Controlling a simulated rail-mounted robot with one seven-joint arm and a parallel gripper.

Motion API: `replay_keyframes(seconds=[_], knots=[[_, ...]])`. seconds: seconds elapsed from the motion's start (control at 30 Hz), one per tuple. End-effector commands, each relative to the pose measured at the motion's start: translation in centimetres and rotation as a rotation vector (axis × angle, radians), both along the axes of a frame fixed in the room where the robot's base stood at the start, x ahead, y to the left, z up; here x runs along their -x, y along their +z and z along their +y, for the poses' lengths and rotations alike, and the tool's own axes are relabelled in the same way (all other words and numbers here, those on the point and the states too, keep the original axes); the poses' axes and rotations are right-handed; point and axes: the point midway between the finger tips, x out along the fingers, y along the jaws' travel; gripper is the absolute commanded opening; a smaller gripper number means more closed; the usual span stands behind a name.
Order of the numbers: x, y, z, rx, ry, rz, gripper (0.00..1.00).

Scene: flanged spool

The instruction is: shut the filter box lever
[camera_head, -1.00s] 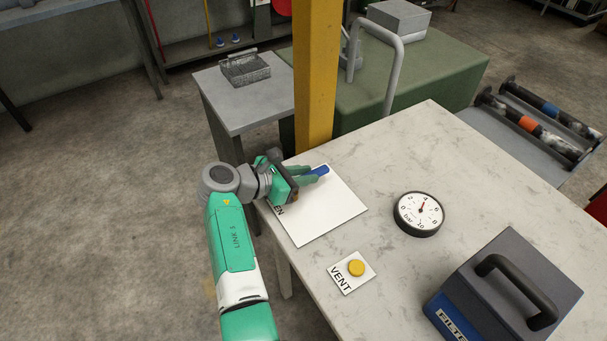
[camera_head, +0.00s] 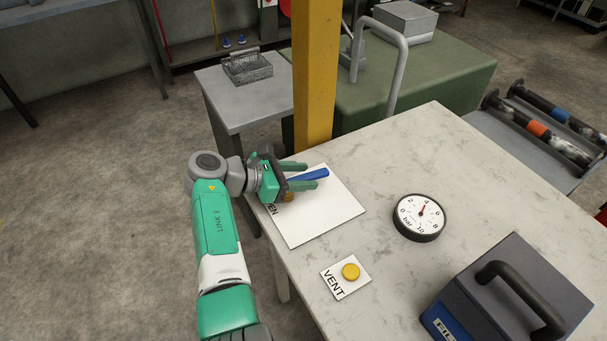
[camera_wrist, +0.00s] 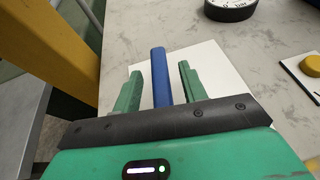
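The lever's blue handle (camera_head: 309,174) lies over a white plate (camera_head: 325,213) at the table's left corner. Black letters ending in "EN" show at the plate's left edge, the rest hidden by my gripper. My gripper (camera_head: 311,176) is open, with one green finger on each side of the handle. In the wrist view the blue handle (camera_wrist: 160,75) stands between the fingers (camera_wrist: 160,71) with a gap on both sides. A small orange-brown part (camera_head: 288,197) shows beside the lower finger. The filter box (camera_head: 510,300), dark grey and blue with a black handle, stands at the lower right.
A yellow post (camera_head: 314,75) rises just behind the plate, close to my gripper. A yellow button on a "VENT" plate (camera_head: 338,287) and a round gauge (camera_head: 419,217) are to the right. The marble table top (camera_head: 400,150) is clear behind the gauge.

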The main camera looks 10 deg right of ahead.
Motion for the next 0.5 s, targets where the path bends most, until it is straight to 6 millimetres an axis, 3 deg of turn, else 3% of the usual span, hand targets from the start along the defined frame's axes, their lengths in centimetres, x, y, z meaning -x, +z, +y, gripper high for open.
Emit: replay_keyframes(seconds=[0.27, 0.5], knots=[[0.0, 0.3, 0.2, 0.001, 0.001, -0.001, 0.42], [0.8, 2.4, 4.4, 0.001, 0.003, 0.0, 0.42]])
